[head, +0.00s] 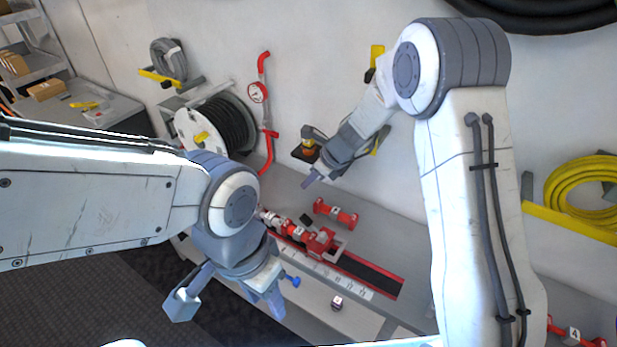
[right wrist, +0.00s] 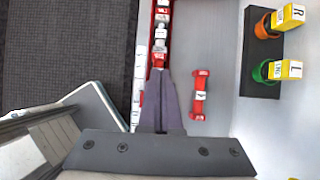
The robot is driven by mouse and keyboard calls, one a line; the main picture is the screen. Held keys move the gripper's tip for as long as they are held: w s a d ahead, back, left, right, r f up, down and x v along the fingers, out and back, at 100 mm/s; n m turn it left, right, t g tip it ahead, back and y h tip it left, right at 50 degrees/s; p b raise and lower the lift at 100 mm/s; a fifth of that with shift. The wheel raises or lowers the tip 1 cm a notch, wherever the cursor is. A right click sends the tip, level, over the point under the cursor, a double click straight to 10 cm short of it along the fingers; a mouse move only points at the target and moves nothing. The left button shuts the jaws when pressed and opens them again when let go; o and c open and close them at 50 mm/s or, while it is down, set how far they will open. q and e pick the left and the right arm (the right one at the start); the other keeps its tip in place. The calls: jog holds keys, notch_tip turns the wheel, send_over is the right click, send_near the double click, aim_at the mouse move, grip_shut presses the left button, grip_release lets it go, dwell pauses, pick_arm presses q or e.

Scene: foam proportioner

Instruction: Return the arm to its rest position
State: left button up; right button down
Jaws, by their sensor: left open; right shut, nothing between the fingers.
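My left gripper (head: 226,304) is in the lower left of the head view. Its two fingers are spread wide and empty, in front of the bench's near edge. My right gripper (head: 311,180) is farther back, above the bench and near the wall. In the right wrist view its fingers (right wrist: 160,78) are together with nothing between them. A loose red fitting with a white middle (head: 336,213) lies on the bench below the right gripper. It also shows to the right of the fingers in the right wrist view (right wrist: 200,96).
A red assembly (head: 320,241) sits on a dark rail (head: 372,272) with a white scale. Two valves with yellow tags (right wrist: 283,70) stand on a black plate. A hose reel (head: 205,132) and a red gauge pipe (head: 262,94) are at the wall.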

jog(key=s+a+r+n+g+b, duration=0.1)
jog(key=s+a+n+g+b, duration=0.15)
jog(key=s+n, duration=0.65)
jog(key=s+a+r+n+g+b, duration=0.1)
jog(key=s+a+n+b, duration=0.3)
jog(key=s+n, duration=0.45)
jog(key=s+d+f+n+h+b, duration=0.1)
jog(key=s+d+n+h+b, duration=0.1)
jog(key=s+n, duration=0.5)
jog(key=s+d+f+n+h+b, duration=0.1)
jog(key=s+d+n+h+b, duration=0.1)
jog(key=s+d+n, duration=0.3)
jog(key=s+n, duration=0.3)
jog(key=s, duration=0.2)
jog(key=shift+s+d+f+b, duration=0.15)
jog(key=shift+s+f+b, duration=0.2)
jog(key=shift+f, duration=0.05)
